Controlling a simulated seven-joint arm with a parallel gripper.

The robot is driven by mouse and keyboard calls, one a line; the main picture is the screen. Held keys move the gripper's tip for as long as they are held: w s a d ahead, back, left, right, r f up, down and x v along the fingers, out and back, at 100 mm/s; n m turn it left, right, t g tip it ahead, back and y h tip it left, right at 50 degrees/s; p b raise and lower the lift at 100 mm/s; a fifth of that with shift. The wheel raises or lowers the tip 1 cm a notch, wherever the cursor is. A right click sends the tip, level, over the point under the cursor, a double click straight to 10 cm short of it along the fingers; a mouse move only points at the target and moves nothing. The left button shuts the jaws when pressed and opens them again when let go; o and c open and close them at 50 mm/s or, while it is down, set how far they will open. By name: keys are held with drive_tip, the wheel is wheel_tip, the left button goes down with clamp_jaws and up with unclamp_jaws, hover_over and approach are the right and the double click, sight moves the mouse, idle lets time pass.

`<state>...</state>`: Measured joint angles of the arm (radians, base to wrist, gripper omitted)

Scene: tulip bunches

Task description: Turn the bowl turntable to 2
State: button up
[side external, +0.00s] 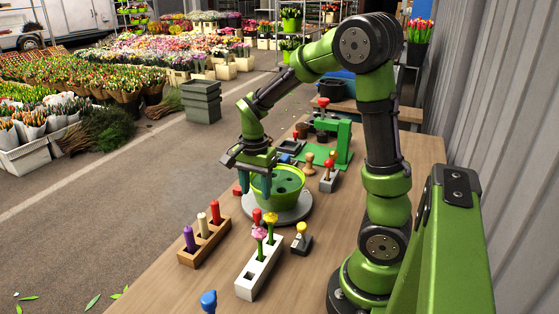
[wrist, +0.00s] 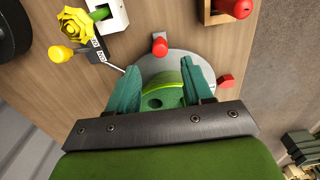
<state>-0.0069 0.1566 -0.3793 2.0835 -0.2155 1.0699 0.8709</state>
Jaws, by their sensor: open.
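The bowl turntable is a grey disc (side external: 293,215) on the table, with a bright green bowl (side external: 289,198) on it. The bowl has dark holes inside. In the wrist view the disc (wrist: 173,60) carries an upright red knob (wrist: 160,46) near its rim, and a red block (wrist: 225,81) sits at its edge. My gripper (side external: 255,187) is open at the bowl's left part. In the wrist view its teal fingers (wrist: 162,65) stand apart with part of the bowl (wrist: 155,103) showing between them. I cannot tell if they touch it. No numeral 2 is readable on the disc.
A yellow-knobbed dark lever block (side external: 301,240) stands right of a white flower block (side external: 252,279). A wooden rack (side external: 203,246) with coloured pegs is front left. A green press (side external: 340,143) stands behind. A blue knob (side external: 208,300) is at the front. Bare table lies right of the turntable.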

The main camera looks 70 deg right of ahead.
sight(257, 211)
wheel_tip(257, 211, down, 7)
drive_tip(key=shift+f, duration=0.2)
clamp_jaws()
idle(0.4)
